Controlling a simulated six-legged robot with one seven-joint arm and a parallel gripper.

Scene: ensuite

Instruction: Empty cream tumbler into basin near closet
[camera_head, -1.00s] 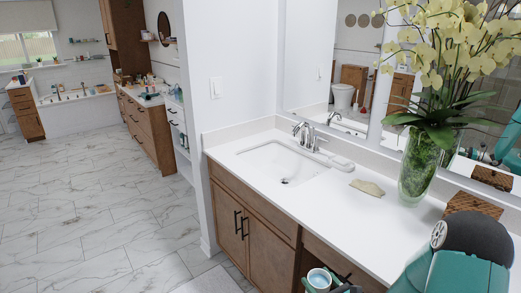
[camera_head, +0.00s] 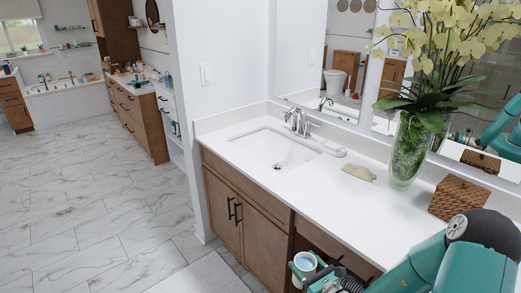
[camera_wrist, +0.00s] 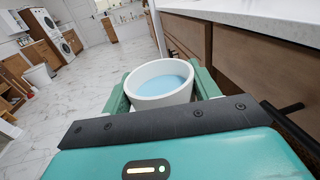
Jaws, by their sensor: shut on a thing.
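The cream tumbler (camera_wrist: 160,86) is held upright between the teal fingers of my gripper (camera_wrist: 162,95) in the wrist view. It holds blue liquid. In the head view my gripper (camera_head: 306,268) and the tumbler (camera_head: 305,261) are at the bottom, in front of the vanity's cabinet front and below the counter top. The near white basin (camera_head: 276,148) is sunk in the counter, up and left of the tumbler, with a chrome faucet behind it. I cannot tell which basin is nearest a closet.
The white counter (camera_head: 345,205) carries a soap-like slab (camera_head: 359,172), a glass vase of yellow orchids (camera_head: 408,150) and a woven box (camera_head: 458,198). Another vanity (camera_head: 140,112) stands at the back left. The marble floor (camera_head: 90,200) at left is clear.

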